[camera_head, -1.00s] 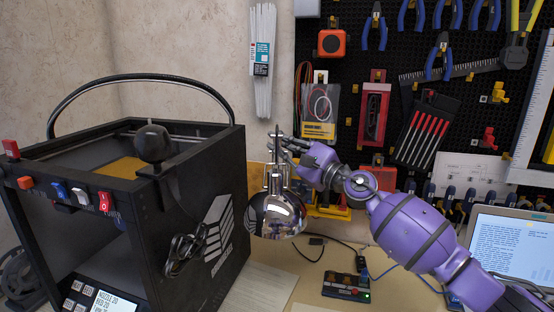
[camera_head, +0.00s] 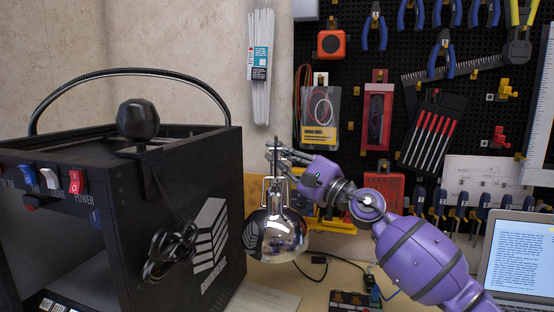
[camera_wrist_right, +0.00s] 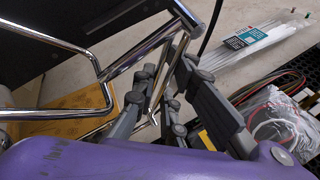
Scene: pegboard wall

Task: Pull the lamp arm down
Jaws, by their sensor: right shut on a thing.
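The desk lamp has a shiny chrome head (camera_head: 275,236) that hangs in front of the wall, right of the black printer. Its thin chrome arm (camera_head: 270,190) rises from the head; in the right wrist view chrome rods (camera_wrist_right: 140,62) run diagonally toward the fingers. My right gripper (camera_head: 277,158) is at the top of these rods, above the lamp head. In the right wrist view its grey fingers (camera_wrist_right: 165,95) are closed around a chrome rod. The purple right arm comes in from the lower right. The lamp's base is hidden. My left gripper is not in view.
A black printer (camera_head: 190,215) with a curved cable on top fills the left. The pegboard (camera_head: 385,90) with pliers and other tools stands behind. A laptop (camera_head: 520,255) is at the right. Cables and a small control box (camera_head: 352,300) lie on the desk (camera_head: 312,290).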

